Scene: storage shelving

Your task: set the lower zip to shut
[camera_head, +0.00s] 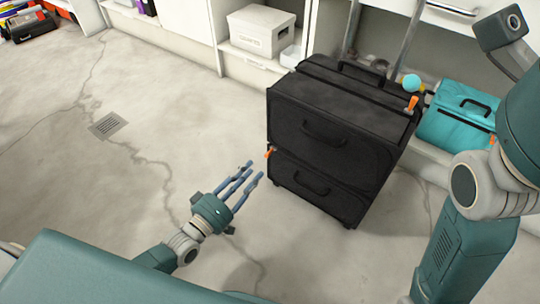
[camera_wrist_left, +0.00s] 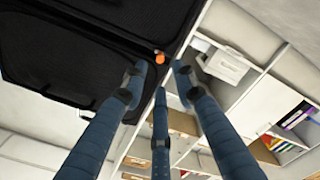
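A black fabric case (camera_head: 325,190) with an upper and a lower part stands on the floor. The lower zip's orange pull (camera_head: 268,154) is at the case's left edge, by the seam between the parts. An orange pull also shows in the left wrist view (camera_wrist_left: 159,58), just past the fingertips. My left gripper (camera_head: 247,175) is left of the case, a little short of the lower pull, its three fingers apart and empty. In the left wrist view the open fingers (camera_wrist_left: 160,72) point toward the case's edge. My right arm shows at right; its gripper is not in view.
A second orange pull (camera_head: 412,103) is at the case's upper right edge. A teal bag (camera_head: 458,115) and a cyan ball (camera_head: 411,83) are at right. White shelving with a lidded box (camera_head: 262,30) stands behind. The floor left of the case is clear.

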